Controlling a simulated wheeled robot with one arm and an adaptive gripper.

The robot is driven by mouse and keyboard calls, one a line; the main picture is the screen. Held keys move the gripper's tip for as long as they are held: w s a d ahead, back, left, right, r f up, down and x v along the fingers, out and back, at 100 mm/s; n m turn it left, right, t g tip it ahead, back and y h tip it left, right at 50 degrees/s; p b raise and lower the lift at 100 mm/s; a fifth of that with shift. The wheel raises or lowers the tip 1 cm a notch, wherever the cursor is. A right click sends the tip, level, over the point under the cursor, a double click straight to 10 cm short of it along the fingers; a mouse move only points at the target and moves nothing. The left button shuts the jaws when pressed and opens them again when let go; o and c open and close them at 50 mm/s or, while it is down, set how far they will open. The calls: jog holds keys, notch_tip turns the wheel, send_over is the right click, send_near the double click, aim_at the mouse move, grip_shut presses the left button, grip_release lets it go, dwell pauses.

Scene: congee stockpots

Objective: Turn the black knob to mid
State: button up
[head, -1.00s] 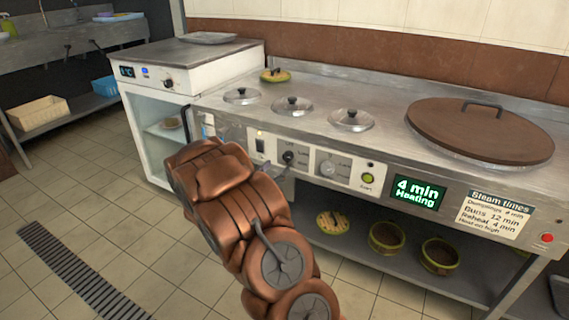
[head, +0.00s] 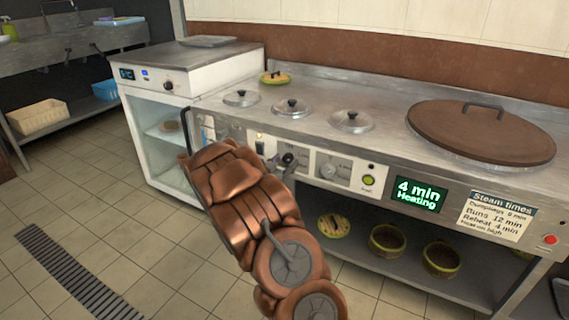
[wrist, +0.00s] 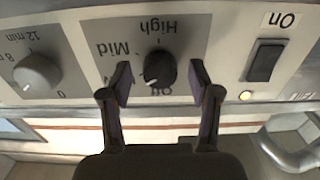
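The black knob (wrist: 159,68) sits on the grey panel in the wrist view, which shows the panel upside down. Its white mark points down and slightly left in that picture, near the Off label. The labels Mid (wrist: 118,48) and High (wrist: 157,27) can be read; Low is mostly hidden behind the left finger. My gripper (wrist: 161,76) is open, with one finger on each side of the knob and a visible gap on both sides. In the head view the knob (head: 288,159) shows just beyond my gripper (head: 282,168).
A light timer knob (wrist: 37,73) is beside the black knob. A black On switch (wrist: 264,62) with a lit lamp (wrist: 246,96) is on the other side. A metal handle (wrist: 292,145) protrudes nearby. The display (head: 418,194) reads "4 min Heating".

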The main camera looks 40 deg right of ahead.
jog(key=c, duration=1.1)
jog(key=shift+o, duration=0.2)
jog(key=shift+f+m, duration=0.1)
jog(key=shift+m, duration=0.3)
jog(key=shift+a+m+b, duration=0.1)
jog(key=shift+m+b, duration=0.5)
jog(key=m+b, duration=0.2)
jog(key=m, duration=0.1)
jog(key=shift+m, duration=0.3)
jog(key=m+b, duration=0.2)
jog(key=m, duration=0.1)
jog(key=shift+w+m+b, duration=0.1)
jog(key=shift+m+b, duration=0.8)
jog(key=shift+m, duration=0.7)
jog(key=shift+r, duration=0.2)
